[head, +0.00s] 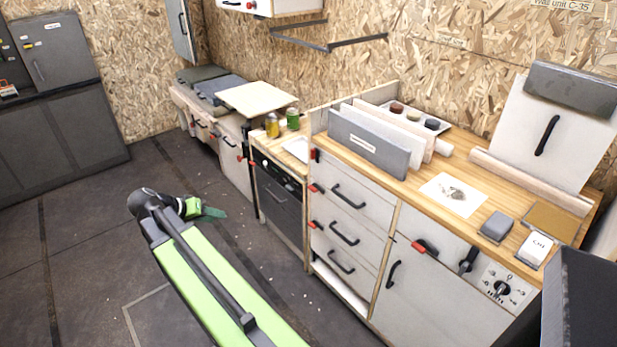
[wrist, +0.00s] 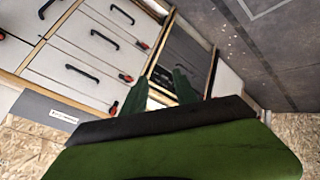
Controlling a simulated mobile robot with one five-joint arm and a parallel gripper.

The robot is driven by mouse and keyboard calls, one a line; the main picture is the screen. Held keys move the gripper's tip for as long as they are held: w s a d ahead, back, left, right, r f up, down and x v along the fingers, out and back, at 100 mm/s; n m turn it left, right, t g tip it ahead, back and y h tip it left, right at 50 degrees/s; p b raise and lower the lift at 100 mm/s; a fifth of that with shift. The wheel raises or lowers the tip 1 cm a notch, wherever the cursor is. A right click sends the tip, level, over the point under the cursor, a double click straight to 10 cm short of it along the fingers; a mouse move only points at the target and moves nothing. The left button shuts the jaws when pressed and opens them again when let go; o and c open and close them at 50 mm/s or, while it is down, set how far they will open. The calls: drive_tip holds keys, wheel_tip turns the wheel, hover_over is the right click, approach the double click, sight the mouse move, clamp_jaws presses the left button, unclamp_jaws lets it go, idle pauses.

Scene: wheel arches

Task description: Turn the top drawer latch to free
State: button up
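The drawer unit has stacked white drawers with black handles and red-ended latches along its left edge. The top drawer (head: 370,190) has a latch (head: 315,155) at its upper left corner. In the wrist view, where the unit appears upside down, this latch (wrist: 113,108) is left of the fingers. How far it is turned is too small to tell. My gripper (head: 212,211) is left of the drawers above the floor, apart from them. In the wrist view its two green fingers (wrist: 165,88) stand apart with nothing between them.
Lower latches (head: 316,188) and (head: 316,224) sit below the top one. A dark-fronted unit (head: 280,200) adjoins on the left. Upright panels (head: 368,143) stand on the wooden counter (head: 470,150) above the drawers. The floor (head: 90,230) around my arm is mostly clear.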

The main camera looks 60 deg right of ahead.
drive_tip(key=s+d+m+g+h+b, duration=0.25)
drive_tip(key=d+m+h+b, duration=0.3)
drive_tip(key=d, duration=1.05)
drive_tip(key=m+g+h+b, duration=0.2)
drive_tip(key=m+h+b, duration=0.1)
drive_tip(key=m+b, duration=0.15)
approach(311, 154)
drive_tip(key=p+x, duration=0.1)
drive_tip(key=x, duration=0.7)
drive_tip(key=shift+s+d, duration=0.1)
drive_tip(key=shift+d, duration=0.2)
clamp_jaws()
